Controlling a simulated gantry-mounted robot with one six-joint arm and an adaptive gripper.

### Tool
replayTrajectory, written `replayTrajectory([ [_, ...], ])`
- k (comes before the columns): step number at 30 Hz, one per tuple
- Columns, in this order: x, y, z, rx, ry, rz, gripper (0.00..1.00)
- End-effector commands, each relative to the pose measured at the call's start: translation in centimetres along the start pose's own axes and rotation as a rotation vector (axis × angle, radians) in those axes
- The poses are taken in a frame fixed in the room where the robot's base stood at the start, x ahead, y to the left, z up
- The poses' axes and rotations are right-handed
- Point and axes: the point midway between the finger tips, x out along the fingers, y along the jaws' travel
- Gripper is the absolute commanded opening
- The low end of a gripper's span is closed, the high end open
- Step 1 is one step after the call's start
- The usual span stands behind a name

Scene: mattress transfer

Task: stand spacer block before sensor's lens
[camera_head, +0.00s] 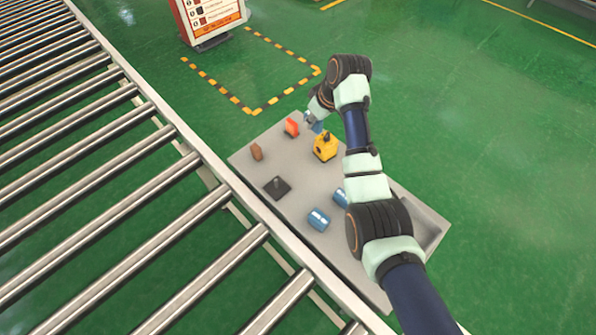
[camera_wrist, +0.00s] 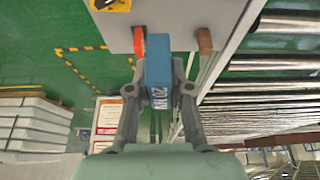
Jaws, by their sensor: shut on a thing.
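A blue spacer block (camera_wrist: 158,72) with white "20" lettering is held between the two fingers of my gripper (camera_wrist: 160,90) in the wrist view. In the head view my gripper (camera_head: 313,118) is at the far edge of the grey table, partly hidden by my arm, with a bit of the blue block showing. The yellow and black device (camera_head: 325,147), which looks like the sensor, stands on the table just nearer than the gripper. Part of it shows at the top of the wrist view (camera_wrist: 110,5). I cannot make out its lens.
An orange piece (camera_head: 291,127) and a brown block (camera_head: 257,151) stand left of the gripper on the grey table (camera_head: 300,195). A black plate with a post (camera_head: 277,187) and two blue cylinders (camera_head: 319,219) are nearer. A roller conveyor (camera_head: 130,190) runs along the left.

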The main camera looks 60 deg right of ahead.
Motion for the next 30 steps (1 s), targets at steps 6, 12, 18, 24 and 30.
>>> replayTrajectory([
  [6,4.4,-0.1,2.0,0.0,-0.005,-0.004,0.0],
  [12,10.4,-0.1,4.5,0.0,-0.005,-0.004,0.0],
  [18,14.1,-0.1,6.0,-0.001,-0.002,-0.002,0.0],
  [24,14.6,-0.1,6.2,-0.001,-0.001,-0.001,0.0],
  [30,17.6,-0.1,7.5,-0.002,-0.003,-0.003,0.0],
])
